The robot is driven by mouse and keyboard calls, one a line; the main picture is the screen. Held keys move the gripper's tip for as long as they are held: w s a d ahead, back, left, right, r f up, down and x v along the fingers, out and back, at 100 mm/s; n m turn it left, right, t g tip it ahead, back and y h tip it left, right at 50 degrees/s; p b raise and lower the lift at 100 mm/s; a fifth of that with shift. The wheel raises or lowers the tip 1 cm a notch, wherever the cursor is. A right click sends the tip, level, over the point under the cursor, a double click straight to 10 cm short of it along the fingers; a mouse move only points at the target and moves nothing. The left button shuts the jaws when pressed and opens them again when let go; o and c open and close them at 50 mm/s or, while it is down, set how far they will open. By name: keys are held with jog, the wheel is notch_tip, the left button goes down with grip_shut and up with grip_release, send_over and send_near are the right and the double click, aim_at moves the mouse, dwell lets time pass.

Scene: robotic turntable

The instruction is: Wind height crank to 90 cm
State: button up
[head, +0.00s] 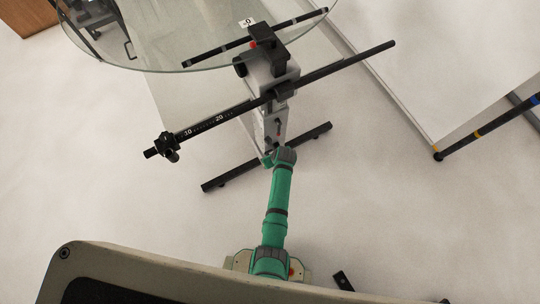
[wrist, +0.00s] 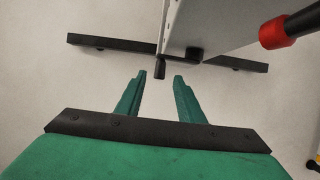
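The turntable's grey column (head: 270,120) stands upright ahead of my arm, with a small black crank (head: 278,127) on its side face. In the wrist view, a short black knob (wrist: 160,67) hangs by the column's edge and looks like the crank's handle. My gripper (wrist: 159,77) is open, its two green fingers pointing at the knob. The knob lies in line with the gap between the fingertips; I cannot tell whether it is inside the gap. Nothing is gripped. The height reading on the column is not legible.
A glass disc (head: 190,45) lies above the column. A long black bar with a scale (head: 225,115) crosses it. A red-collared black rod (wrist: 275,32) juts in at upper right. A black foot bar (head: 225,180) lies on the floor. A white panel (head: 430,60) stands right.

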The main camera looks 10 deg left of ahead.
jog(key=shift+x, duration=1.85)
grip_shut()
